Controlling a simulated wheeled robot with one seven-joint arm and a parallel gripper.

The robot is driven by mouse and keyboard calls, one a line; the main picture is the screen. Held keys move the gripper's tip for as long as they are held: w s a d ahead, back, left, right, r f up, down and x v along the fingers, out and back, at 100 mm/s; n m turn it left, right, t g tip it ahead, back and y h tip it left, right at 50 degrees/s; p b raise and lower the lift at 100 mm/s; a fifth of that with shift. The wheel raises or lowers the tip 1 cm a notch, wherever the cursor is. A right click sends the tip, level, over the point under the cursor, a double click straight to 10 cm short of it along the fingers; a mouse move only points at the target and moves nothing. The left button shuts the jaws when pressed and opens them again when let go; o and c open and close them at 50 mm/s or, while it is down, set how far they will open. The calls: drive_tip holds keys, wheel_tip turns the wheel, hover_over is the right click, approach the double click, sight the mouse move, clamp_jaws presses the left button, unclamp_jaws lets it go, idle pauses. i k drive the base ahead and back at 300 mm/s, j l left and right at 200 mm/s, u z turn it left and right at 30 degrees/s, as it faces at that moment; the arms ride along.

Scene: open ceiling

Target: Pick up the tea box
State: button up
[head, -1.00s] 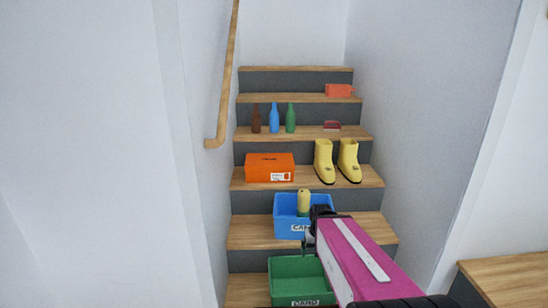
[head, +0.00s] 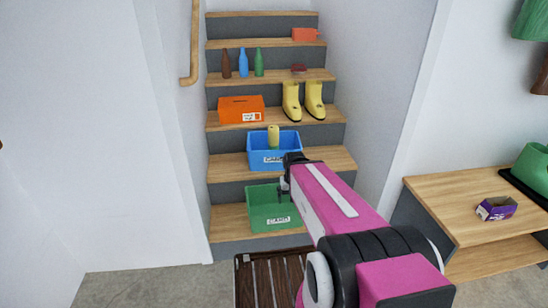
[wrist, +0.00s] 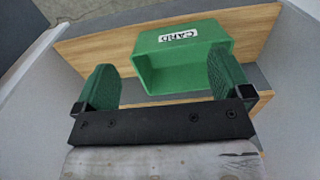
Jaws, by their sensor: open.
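A small purple box (head: 496,208) with a pale label lies on the wooden bench at the right of the head view. It is likely the tea box, but its print is too small to read. My gripper (head: 285,182) is far to the left of it, in front of the stairs. In the wrist view my gripper (wrist: 164,78) is open, with two green fingers wide apart and nothing between them. The purple box is not in the wrist view.
A green bin (head: 272,208) and a blue bin (head: 274,151) stand on the lower steps. An orange box (head: 241,109) and yellow boots (head: 303,100) are higher up. A slatted mat (head: 268,280) lies at the stair foot. The bench (head: 445,195) stands right of the wall.

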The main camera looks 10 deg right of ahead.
sight(497, 209)
drive_tip(key=z, duration=2.4)
drive_tip(key=l+u, duration=0.3)
drive_tip(key=l, duration=0.3)
drive_tip(key=l+u, duration=0.3)
drive_tip(key=l, duration=0.35)
drive_tip(key=i, duration=0.05)
